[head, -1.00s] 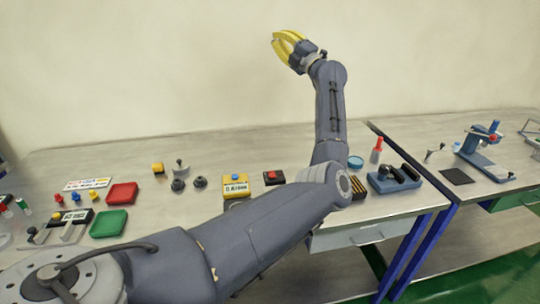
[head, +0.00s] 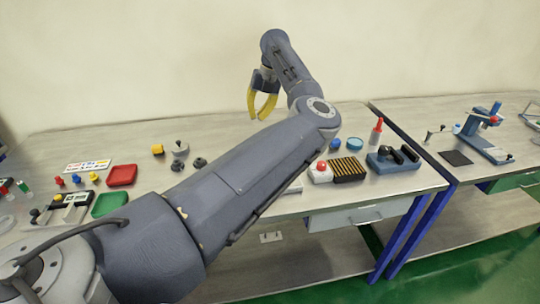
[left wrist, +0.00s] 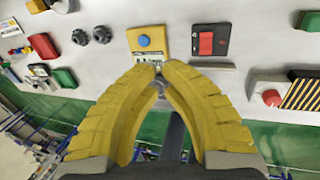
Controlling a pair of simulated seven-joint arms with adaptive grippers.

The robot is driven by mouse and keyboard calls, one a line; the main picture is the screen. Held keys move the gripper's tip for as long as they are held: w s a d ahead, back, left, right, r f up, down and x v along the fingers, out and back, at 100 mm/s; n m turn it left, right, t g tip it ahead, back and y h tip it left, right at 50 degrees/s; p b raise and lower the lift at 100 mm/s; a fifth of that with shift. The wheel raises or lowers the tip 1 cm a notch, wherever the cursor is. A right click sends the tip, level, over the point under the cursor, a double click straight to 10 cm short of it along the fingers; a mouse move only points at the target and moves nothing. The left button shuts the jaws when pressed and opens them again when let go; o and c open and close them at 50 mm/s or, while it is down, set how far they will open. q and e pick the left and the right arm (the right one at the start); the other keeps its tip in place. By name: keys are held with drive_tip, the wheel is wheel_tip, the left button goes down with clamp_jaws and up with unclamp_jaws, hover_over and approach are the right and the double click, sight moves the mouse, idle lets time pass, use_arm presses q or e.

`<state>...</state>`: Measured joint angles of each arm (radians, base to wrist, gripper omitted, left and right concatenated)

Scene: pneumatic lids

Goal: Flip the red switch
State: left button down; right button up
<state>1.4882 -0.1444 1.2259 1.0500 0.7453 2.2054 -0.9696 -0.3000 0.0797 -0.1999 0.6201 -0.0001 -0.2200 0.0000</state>
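The red switch (left wrist: 206,43) sits on a dark plate in the upper middle of the left wrist view, to the right of a yellow box with a blue button (left wrist: 147,42). In the head view my left arm hides the switch. My left gripper (head: 258,117) hangs above the table with its yellow fingers pointing down. In the left wrist view the gripper (left wrist: 161,66) reaches toward the lower edge of the yellow box, left of and below the switch. My right gripper is not in view.
A white box with a red button (head: 321,173) stands beside a black-and-yellow striped block (head: 349,169). A blue fixture (head: 393,160) is farther right. Red (head: 121,175) and green (head: 109,203) trays lie at the left, near dark knobs (head: 199,162).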

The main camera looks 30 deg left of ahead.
use_arm(q)
drive_tip(key=d+h, duration=0.1)
drive_tip(key=w+d+h, duration=0.1)
drive_tip(key=d, duration=0.1)
drive_tip(key=d+f+h, duration=0.1)
drive_tip(key=d, duration=0.1)
drive_tip(key=shift+w+d+t+h, duration=0.2)
drive_tip(key=shift+t+h, duration=0.1)
drive_tip(key=shift+t, duration=0.1)
drive_tip(key=f, duration=0.4)
drive_tip(key=s+d+f, duration=0.1)
drive_tip(key=f, duration=0.9)
drive_tip(key=shift+s+d, duration=0.15)
drive_tip(key=shift+s, duration=0.1)
